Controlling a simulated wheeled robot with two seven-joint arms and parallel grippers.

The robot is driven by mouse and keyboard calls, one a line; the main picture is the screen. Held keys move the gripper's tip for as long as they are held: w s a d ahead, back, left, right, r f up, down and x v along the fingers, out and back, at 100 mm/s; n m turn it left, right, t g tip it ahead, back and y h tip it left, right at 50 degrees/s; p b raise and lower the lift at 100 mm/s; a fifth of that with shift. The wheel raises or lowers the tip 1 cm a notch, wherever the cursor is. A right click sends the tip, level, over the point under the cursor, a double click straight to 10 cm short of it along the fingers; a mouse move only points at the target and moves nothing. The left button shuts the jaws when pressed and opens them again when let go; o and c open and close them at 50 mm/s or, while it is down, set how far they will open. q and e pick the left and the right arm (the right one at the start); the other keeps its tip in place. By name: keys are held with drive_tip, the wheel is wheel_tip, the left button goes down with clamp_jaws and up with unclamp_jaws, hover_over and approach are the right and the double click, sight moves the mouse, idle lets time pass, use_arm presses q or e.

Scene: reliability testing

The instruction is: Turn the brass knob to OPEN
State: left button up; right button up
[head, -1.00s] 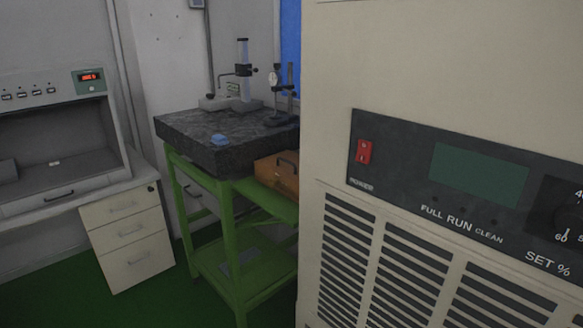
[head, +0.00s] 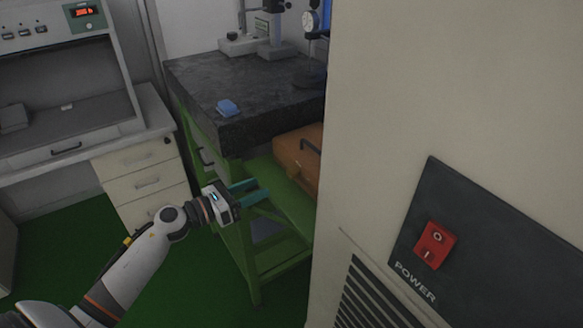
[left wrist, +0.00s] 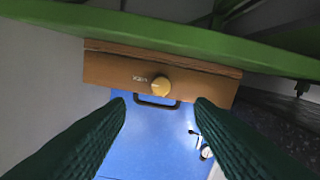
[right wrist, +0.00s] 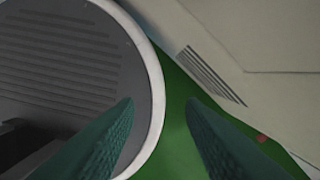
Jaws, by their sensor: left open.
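The round brass knob (left wrist: 161,87) sits on the front face of an orange-brown case (left wrist: 205,82) in the left wrist view, beside a small label too blurred to read. The case also shows in the head view (head: 290,158), with a dark handle, on the green stand under the granite slab. The knob is not visible there. My left gripper (head: 262,190) is open and empty, in front of the stand and case. In its wrist view the knob lies beyond and between the fingertips, apart from them. My right gripper (right wrist: 162,102) is open and empty, away from the case.
A large beige cabinet (head: 375,100) with a red power switch (head: 435,244) stands close on the right. The green stand (head: 285,265) carries the granite slab (head: 245,85) with gauges and a blue block (head: 228,107). Drawers (head: 140,185) stand left. Green floor is open between.

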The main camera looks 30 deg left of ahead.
sight(289, 174)
use_arm(q)
drive_tip(key=p+x, duration=0.2)
drive_tip(key=x, duration=0.6)
drive_tip(key=shift+w, duration=0.25)
drive_tip(key=shift+w+d, duration=0.2)
drive_tip(key=shift+w, duration=0.1)
drive_tip(key=shift+w+d, duration=0.15)
drive_tip(key=shift+w+f, duration=0.1)
drive_tip(key=shift+w, duration=0.05)
drive_tip(key=shift+c, duration=0.2)
drive_tip(key=c, duration=1)
drive_tip(key=shift+o, duration=0.2)
use_arm(e)
wheel_tip(289, 174, up, 3)
drive_tip(key=shift+s+d+f, duration=0.1)
drive_tip(key=shift+s+f, duration=0.05)
